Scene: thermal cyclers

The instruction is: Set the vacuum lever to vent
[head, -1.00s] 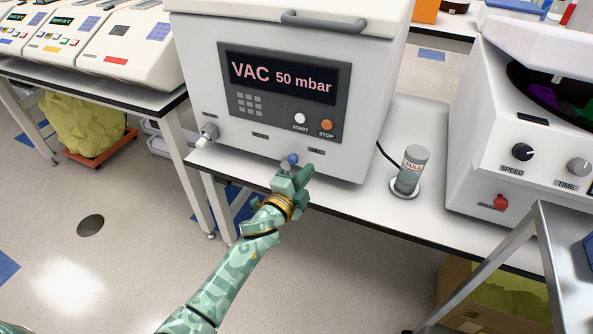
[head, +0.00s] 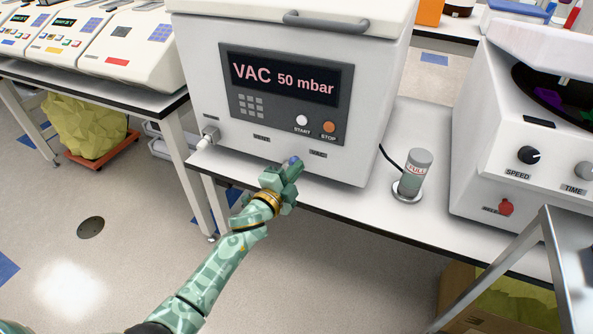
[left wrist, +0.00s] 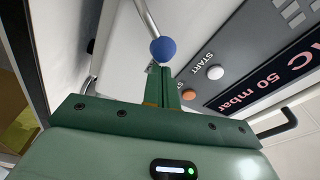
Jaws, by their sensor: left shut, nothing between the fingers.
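The vacuum lever's blue ball knob (head: 294,160) is low on the front of the white vacuum machine (head: 362,110), between the two small labels and nearer the right one. In the left wrist view the blue knob (left wrist: 163,49) sits on a thin metal rod just beyond the fingertips. My left gripper (head: 292,172) is shut and empty, right at the knob, and partly covers it and the rod in the head view. I cannot tell whether the fingers touch the knob. The display reads VAC 50 mbar. My right gripper is not in view.
A grey cylinder (head: 414,172) on a round base stands on the bench right of the machine. A white device (head: 480,160) with dials is farther right. A metal cart (head: 545,240) is at the lower right. The bench's front edge lies below my gripper.

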